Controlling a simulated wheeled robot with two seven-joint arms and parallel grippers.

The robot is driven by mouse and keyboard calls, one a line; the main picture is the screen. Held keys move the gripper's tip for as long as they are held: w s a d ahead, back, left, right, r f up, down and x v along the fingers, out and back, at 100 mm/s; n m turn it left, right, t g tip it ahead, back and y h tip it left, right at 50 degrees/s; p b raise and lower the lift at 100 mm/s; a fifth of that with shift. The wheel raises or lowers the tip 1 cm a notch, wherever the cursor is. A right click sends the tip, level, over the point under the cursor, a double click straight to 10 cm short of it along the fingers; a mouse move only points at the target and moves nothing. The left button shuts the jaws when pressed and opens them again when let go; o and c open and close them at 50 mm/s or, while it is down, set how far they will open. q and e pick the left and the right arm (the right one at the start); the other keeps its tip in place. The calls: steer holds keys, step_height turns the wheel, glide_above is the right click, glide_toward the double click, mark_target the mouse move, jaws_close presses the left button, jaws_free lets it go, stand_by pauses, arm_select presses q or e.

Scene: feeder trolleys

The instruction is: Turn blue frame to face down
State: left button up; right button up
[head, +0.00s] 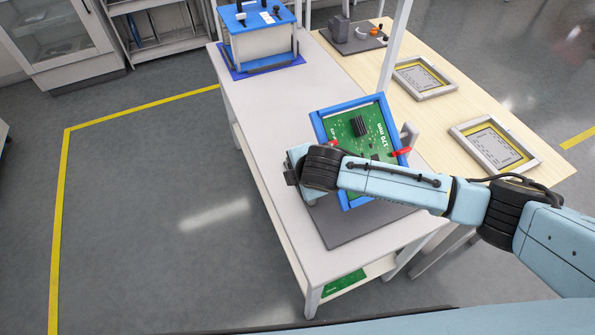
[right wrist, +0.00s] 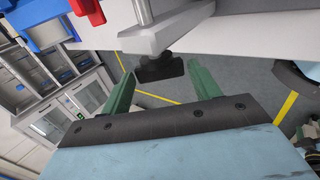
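The blue frame (head: 323,131) holds a green circuit board (head: 343,127) with its printed face towards my head camera. It is tilted in a grey stand (head: 408,136) above a dark grey mat (head: 345,233). Red clips (head: 401,152) sit at its sides. My right arm crosses in front and hides the frame's lower part. In the right wrist view my right gripper (right wrist: 161,70) has its green fingers spread apart. A black knob on a grey bar (right wrist: 160,68) shows between or just beyond the fingertips; contact cannot be told. My left gripper is out of view.
A blue-lidded box (head: 262,42) stands at the far end of the white table (head: 270,115). Two grey-rimmed frames (head: 425,77) (head: 494,144) lie on the wooden table to the right. A white upright post (head: 396,45) rises between the tables. The floor at left is clear.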

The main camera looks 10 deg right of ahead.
steer(key=shift+o, duration=1.2)
steer(key=p+v, duration=0.1)
steer(key=v, duration=1.2)
steer(key=shift+r, duration=0.15)
steer(key=shift+s, duration=0.1)
steer(key=shift+c, duration=0.3)
